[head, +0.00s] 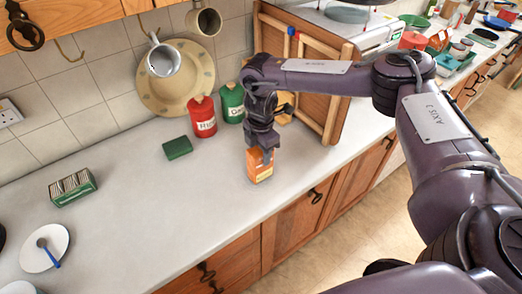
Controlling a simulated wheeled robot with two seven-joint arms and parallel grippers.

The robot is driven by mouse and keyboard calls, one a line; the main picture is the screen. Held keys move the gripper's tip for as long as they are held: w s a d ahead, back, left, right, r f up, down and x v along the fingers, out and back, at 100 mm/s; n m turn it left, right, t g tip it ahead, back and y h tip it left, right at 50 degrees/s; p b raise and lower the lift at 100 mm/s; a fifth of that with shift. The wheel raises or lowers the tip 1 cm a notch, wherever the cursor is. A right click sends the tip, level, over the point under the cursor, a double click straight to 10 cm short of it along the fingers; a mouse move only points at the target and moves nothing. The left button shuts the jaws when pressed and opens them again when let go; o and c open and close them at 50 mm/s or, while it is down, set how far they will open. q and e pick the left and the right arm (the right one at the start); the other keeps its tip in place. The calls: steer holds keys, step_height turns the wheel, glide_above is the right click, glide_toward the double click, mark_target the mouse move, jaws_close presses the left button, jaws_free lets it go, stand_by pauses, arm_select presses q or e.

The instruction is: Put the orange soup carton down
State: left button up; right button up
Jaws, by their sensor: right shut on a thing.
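The orange soup carton (260,167) is upright near the front edge of the counter in the head view, with a pale label on its front. My right gripper (261,149) points down over it and is shut on its top. The carton's base appears at or very near the counter top (205,205); I cannot tell whether it touches. The carton's upper end is partly hidden by the gripper. My left gripper is not in view.
A wooden frame (335,105) leans to the right. A teabag box (73,187) and a plate (44,247) are at left. The counter left of the carton is clear.

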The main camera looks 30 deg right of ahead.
steer(key=shift+w+f, duration=0.15)
steer(key=shift+f, duration=0.25)
steer(key=shift+s, duration=0.2)
steer(key=o, duration=1.1)
steer(key=shift+w+f, duration=0.1)
steer(key=shift+c, duration=0.2)
steer(key=shift+r, duration=0.35)
step_height(320, 180, up, 4)
steer(key=b, duration=0.2)
steer(key=shift+r+b, duration=0.15)
steer(key=shift+b, duration=0.2)
step_height(320, 180, up, 7)
steer(key=shift+r+p, duration=0.2)
steer(key=shift+p, duration=0.1)
